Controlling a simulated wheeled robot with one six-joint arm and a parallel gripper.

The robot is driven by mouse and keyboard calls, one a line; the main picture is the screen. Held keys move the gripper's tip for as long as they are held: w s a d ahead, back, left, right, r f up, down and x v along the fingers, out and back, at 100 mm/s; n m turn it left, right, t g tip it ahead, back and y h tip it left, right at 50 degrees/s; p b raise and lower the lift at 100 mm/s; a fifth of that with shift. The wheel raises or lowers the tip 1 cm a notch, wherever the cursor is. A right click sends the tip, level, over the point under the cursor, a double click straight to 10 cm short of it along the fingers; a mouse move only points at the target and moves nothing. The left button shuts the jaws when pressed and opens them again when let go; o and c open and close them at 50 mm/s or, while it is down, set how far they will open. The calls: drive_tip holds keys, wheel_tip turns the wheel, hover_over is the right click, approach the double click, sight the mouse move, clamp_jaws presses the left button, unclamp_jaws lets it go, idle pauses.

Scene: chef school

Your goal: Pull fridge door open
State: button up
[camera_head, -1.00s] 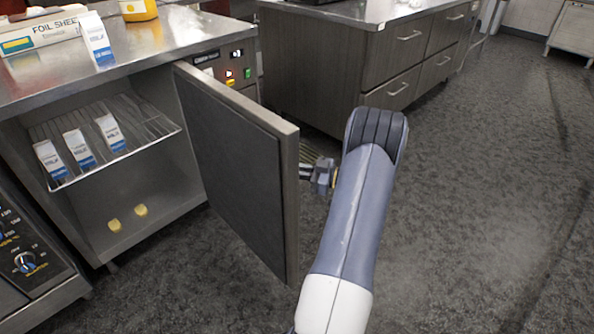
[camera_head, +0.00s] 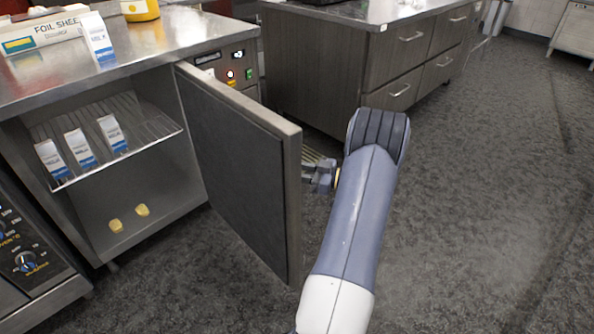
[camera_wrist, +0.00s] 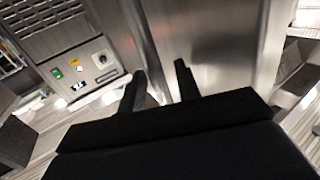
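The fridge door (camera_head: 240,165) stands wide open, swung out from the metal cabinet, with its dark inner face toward my head camera. The fridge interior (camera_head: 160,190) is exposed. My gripper (camera_head: 318,176) is on the far, outer side of the door, close to its free edge and partly hidden by it. In the wrist view, its two dark fingers (camera_wrist: 160,78) are spread, with a gap between them and nothing visibly held. The brushed metal outer face of the door (camera_wrist: 220,50) lies just beyond them.
Milk cartons (camera_head: 80,147) stand on the wire shelf (camera_head: 140,130), with two yellow pieces (camera_head: 142,210) below. A foil box (camera_head: 45,32) and another carton (camera_head: 97,38) sit on the counter. A drawer unit (camera_head: 370,65) stands behind. Floor on the right (camera_head: 480,200) is clear.

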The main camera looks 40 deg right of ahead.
drive_tip(key=p+v, duration=0.1)
drive_tip(key=v, duration=0.9)
drive_tip(key=shift+s+d, duration=0.25)
drive_tip(key=b+x, duration=0.1)
drive_tip(key=x, duration=1)
drive_tip(key=shift+s+a, duration=0.2)
drive_tip(key=shift+a, duration=0.2)
